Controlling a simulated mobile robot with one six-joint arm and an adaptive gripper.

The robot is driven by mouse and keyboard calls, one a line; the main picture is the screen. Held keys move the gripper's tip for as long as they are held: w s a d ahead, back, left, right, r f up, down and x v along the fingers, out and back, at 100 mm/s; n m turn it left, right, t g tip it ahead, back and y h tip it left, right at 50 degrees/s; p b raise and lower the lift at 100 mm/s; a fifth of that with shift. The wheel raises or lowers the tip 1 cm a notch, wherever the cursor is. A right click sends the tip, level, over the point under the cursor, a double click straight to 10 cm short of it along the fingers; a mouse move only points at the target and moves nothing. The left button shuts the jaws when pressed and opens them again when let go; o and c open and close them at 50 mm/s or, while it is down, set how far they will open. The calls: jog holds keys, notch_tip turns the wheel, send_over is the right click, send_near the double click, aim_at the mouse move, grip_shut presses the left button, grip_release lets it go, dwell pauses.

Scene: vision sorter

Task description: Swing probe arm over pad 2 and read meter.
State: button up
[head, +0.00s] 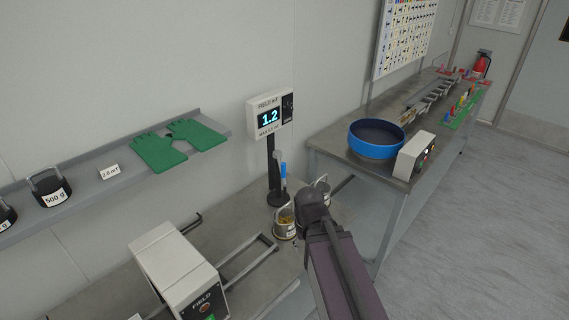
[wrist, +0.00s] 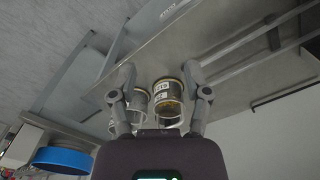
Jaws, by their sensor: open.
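The field meter (head: 269,117) is a white box on a black post, and its lit display reads 1.2. A blue-tipped rod (head: 283,176) stands upright beside the post; I cannot tell whether it is the probe. No pad marked 2 can be made out. My gripper (wrist: 160,69) is open, its fingers spread at either side of two labelled round canisters. The nearer canister (wrist: 168,96) has yellowish contents and also shows in the head view (head: 285,223). The other canister (wrist: 139,106) is beside it. I cannot tell whether the fingers touch them.
A white box marked FIELD (head: 178,268) and metal rails (head: 245,262) occupy the near bench. Another bench on the right holds a blue bowl (head: 376,149) and a button box (head: 415,157).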

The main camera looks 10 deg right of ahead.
jog(key=shift+w+a, duration=0.1)
jog(key=shift+w, duration=0.35)
notch_tip(320, 180, up, 20)
jog(key=n+p, duration=0.6)
jog(key=p, duration=1.4)
send_over(283, 163)
jog(key=shift+s+n, duration=0.15)
jog(key=shift+n, duration=0.15)
jog(key=shift+f+b, duration=0.3)
notch_tip(283, 163, down, 13)
jog(key=b, duration=1.3)
jog(key=shift+f, duration=0.15)
